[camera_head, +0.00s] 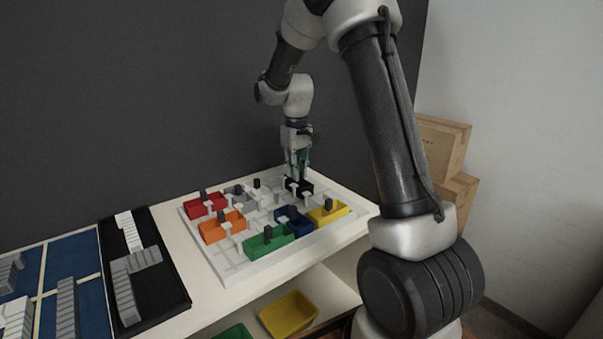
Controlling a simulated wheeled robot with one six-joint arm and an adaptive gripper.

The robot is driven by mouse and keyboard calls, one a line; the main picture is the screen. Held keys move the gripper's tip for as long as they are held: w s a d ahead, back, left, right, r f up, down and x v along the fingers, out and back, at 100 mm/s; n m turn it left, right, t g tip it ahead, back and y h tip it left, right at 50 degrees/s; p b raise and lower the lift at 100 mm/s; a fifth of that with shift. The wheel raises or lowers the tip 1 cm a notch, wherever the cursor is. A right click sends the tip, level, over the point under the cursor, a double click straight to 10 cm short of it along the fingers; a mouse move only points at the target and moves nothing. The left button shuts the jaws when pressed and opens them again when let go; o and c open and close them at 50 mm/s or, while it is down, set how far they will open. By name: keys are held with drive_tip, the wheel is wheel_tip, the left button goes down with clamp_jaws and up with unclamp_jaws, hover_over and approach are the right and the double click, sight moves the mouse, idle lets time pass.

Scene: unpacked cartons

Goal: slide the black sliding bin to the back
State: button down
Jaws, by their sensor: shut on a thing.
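The black sliding bin (306,186) sits at the back right part of the white tray (226,279) on the table. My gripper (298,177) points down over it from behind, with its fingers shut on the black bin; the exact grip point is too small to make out. The bin appears level in the tray. Part of it is hidden by my fingers.
Nearby in the tray are a yellow bin (328,214), a dark blue bin (292,222), a green bin (266,243), an orange bin (220,230) and a red bin (204,207). A black board with grey blocks (180,289) lies left. Cartons (440,143) stand behind, right.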

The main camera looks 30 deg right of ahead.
drive_tip(key=shift+w+a+r, duration=0.1)
drive_tip(key=shift+w+a, duration=0.1)
drive_tip(key=shift+w, duration=0.8)
drive_tip(key=shift+w+a, duration=0.15)
drive_tip(key=shift+w, duration=0.8)
drive_tip(key=c, duration=1.4)
unclamp_jaws()
drive_tip(key=shift+c, duration=0.2)
wheel_tip(320, 180, up, 12)
